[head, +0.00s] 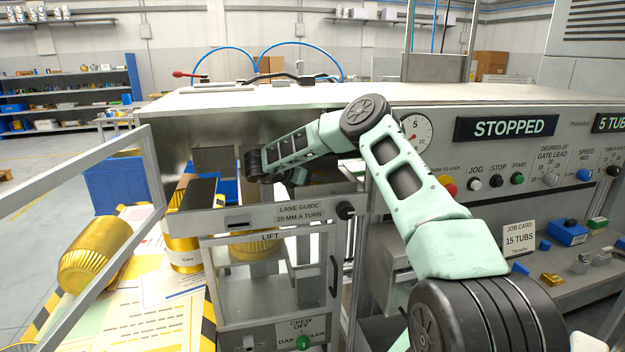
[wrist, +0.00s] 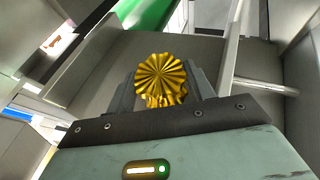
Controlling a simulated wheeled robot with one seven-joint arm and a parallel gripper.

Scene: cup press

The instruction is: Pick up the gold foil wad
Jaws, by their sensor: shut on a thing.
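The gold foil wad (wrist: 160,78) shows in the wrist view as a pleated, round gold piece between the two grey fingers. My gripper (wrist: 162,92) is shut on it. In the head view my arm reaches into the open bay of the machine, behind the lane guide bar (head: 300,212). My gripper's fingers and the wad cannot be made out in that view.
A gold fluted tub (head: 95,256) lies on its side at the left. Another gold tub (head: 181,252) stands near the bar, and gold fluted material (head: 255,246) shows below it. A metal rail (head: 75,172) crosses the left. The display (head: 506,127) reads STOPPED.

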